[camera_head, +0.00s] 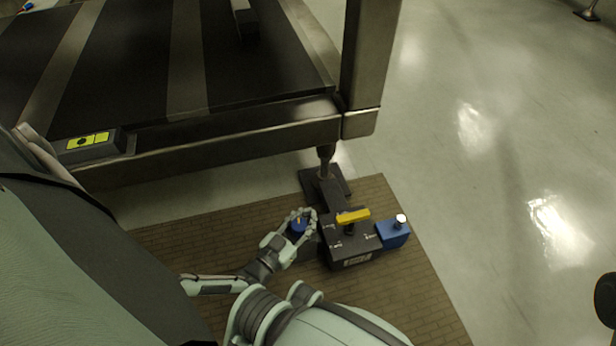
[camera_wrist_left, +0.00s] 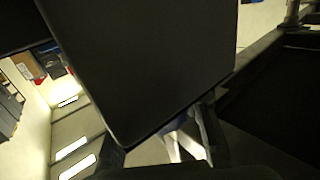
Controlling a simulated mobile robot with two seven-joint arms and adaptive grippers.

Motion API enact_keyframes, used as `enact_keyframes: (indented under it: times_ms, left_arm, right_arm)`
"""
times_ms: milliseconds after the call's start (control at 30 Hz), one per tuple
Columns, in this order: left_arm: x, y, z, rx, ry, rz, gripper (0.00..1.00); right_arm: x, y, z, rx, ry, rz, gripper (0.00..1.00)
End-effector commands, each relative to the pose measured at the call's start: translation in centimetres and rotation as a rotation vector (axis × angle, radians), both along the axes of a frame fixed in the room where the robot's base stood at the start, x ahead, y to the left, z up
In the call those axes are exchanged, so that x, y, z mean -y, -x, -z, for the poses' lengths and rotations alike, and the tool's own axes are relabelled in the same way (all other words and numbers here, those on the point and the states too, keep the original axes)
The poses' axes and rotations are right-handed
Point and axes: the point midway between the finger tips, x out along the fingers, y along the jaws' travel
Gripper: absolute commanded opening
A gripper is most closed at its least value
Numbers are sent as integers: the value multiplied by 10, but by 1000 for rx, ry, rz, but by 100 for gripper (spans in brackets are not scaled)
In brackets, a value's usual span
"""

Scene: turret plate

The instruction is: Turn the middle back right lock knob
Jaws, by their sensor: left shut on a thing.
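A dark box (camera_head: 345,240) with a yellow bar handle (camera_head: 353,215) on top stands on the brown mat. My right gripper is not in view.
A blue block (camera_head: 393,235) with a white-topped knob (camera_head: 400,220) sits right of the dark box. A metal table leg and foot (camera_head: 325,182) stand just behind it. The table's edge beam (camera_head: 220,152) runs across above.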

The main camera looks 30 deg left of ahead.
Motion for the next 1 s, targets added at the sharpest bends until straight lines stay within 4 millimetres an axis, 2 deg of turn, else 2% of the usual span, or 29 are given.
enact_keyframes:
  times_ms: [467,1000]
  left_arm:
    - [1,0,0,0,-3,72,0]
    - [16,5,1,-3,-3,466,0]
  right_arm:
    - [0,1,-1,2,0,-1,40]
    - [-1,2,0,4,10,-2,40]
